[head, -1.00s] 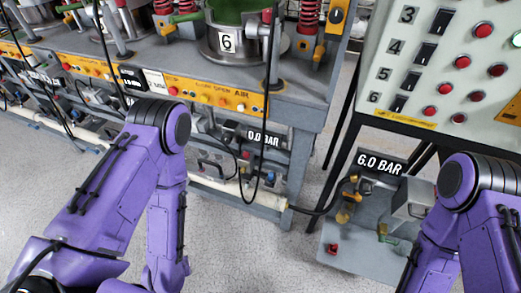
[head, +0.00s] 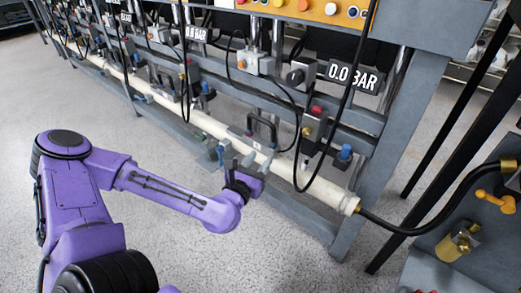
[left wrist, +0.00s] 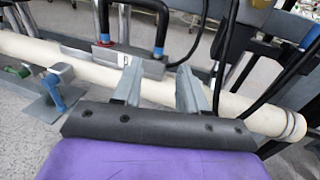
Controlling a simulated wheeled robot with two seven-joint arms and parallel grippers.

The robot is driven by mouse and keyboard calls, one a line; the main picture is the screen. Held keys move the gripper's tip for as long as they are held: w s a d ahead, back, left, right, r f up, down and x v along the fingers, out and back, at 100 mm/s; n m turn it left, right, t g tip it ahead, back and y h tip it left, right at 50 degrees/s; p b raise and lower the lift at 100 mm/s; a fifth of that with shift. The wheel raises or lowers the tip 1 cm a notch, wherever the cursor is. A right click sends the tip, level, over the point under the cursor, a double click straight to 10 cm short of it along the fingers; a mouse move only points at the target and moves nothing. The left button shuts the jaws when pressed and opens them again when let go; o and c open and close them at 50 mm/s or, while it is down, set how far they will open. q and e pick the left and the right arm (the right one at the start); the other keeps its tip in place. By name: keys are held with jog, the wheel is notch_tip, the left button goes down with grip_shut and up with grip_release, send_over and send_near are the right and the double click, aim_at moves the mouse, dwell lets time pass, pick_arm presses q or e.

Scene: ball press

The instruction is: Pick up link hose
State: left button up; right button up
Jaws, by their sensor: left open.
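A short black arched hose (head: 262,130), which I take for the link hose, stands on the lower part of the bench frame. My right gripper is not in view.
A long white pipe (head: 215,128) runs along the front of the bench frame. Black cables (head: 300,165) hang in loops to the right of the hose. Valves with blue knobs (head: 345,152) sit close by. The floor (head: 290,262) in front is clear.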

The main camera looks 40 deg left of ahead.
aim_at(272, 141)
pick_arm(q)
jog(key=w+b, duration=0.1)
jog(key=w, duration=0.1)
jog(key=w+a, duration=0.1)
jog(key=w, duration=0.2)
jog(key=shift+a+b, duration=0.1)
jog(key=shift+b, duration=0.25)
jog(key=w, duration=0.1)
jog(key=w+b, duration=0.1)
jog(key=w, duration=0.1)
jog(key=w+b, duration=0.1)
jog(key=w, duration=0.1)
jog(key=shift+a, duration=0.35)
jog(key=shift+w, duration=0.2)
jog(key=shift+r, duration=0.1)
grip_shut()
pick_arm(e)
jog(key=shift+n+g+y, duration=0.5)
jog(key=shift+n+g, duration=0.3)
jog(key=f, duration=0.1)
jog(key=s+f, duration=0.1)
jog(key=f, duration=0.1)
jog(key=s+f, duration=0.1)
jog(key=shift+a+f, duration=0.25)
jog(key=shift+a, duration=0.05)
